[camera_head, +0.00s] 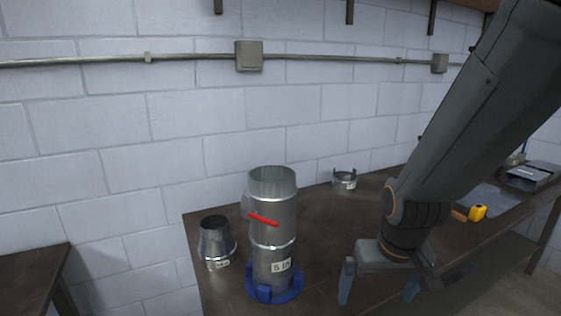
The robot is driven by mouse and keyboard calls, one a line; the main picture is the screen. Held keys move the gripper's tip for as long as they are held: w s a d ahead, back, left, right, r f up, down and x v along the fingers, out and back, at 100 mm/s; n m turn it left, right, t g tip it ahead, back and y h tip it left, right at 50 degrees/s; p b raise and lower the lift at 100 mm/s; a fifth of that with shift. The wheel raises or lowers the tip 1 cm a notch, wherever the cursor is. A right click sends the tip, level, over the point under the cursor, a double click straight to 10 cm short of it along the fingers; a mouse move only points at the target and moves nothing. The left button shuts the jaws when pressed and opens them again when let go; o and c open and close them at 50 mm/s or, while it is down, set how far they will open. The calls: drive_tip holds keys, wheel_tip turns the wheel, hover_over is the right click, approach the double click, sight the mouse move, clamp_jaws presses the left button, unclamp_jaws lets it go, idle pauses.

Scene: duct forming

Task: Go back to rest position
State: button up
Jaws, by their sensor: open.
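My gripper (378,290) hangs from my arm at the right, over the dark table (345,215). Its two blue-grey fingers are apart, with nothing seen between them. To its left a tall metal duct (272,210) stands upright in a blue base (274,290). The duct carries a red handle (263,220) and a white label (281,266). The gripper is apart from the duct.
A short tapered duct piece (216,243) stands left of the tall duct. A small metal collar (345,180) stands at the back. A yellow tool (477,212) lies on the right. A conduit with a box (249,56) runs along the block wall. Another table (30,278) is at far left.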

wheel_tip(320, 180, down, 12)
drive_tip(key=g+b, duration=0.1)
drive_tip(key=b, duration=0.8)
drive_tip(key=shift+s+a+r+g, duration=0.15)
drive_tip(key=shift+s+r+g, duration=0.1)
drive_tip(key=shift+g, duration=0.15)
